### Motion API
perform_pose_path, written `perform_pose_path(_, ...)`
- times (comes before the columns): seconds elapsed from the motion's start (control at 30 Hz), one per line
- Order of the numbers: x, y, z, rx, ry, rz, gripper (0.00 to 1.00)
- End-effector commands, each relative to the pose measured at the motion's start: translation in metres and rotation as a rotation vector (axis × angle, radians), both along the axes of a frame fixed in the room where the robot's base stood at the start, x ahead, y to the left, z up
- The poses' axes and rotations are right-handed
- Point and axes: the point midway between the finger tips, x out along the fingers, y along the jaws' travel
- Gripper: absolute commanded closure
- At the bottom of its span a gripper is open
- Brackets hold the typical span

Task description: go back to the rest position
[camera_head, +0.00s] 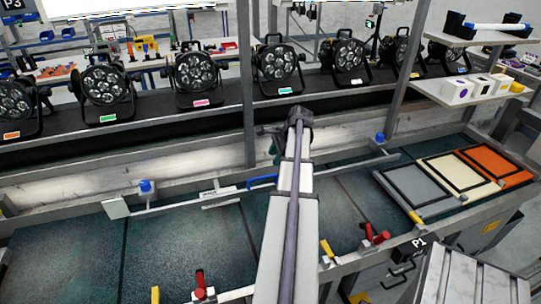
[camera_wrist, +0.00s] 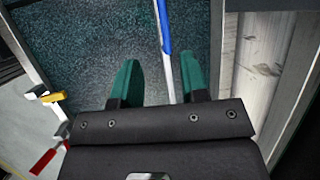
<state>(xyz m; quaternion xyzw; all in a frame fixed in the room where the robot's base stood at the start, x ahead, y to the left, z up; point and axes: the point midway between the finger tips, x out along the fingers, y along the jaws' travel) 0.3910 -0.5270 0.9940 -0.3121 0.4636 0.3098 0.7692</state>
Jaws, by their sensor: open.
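My arm reaches forward over the green-grey workbench (camera_head: 190,250) in the head view. My gripper's end is mostly hidden behind the arm there, with a bit of a green finger (camera_head: 276,148) showing. In the wrist view my gripper (camera_wrist: 158,75) shows two green fingers spread apart, with nothing held between them. A blue-and-white rod (camera_wrist: 166,45) runs beneath and past the fingers, and the bench surface (camera_wrist: 90,45) lies below.
Several par cans (camera_head: 108,85) with coloured labels stand on a black shelf behind the bench. Grey, cream and orange framed panels (camera_head: 497,165) lie at the right. Red-handled clamps (camera_head: 373,238) line the front edge. A post (camera_head: 246,90) rises left of my arm.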

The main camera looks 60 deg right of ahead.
Motion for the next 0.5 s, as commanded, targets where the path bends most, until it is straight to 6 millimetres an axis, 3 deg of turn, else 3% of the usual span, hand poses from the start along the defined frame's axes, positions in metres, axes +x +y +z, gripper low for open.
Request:
perform_pose_path(0.37, -0.0003, -0.0002, -0.0013, -0.001, 0.0, 0.002, 0.6)
perform_pose_path(0.5, -0.0017, -0.0006, -0.0019, -0.049, -0.014, 0.109, 0.6)
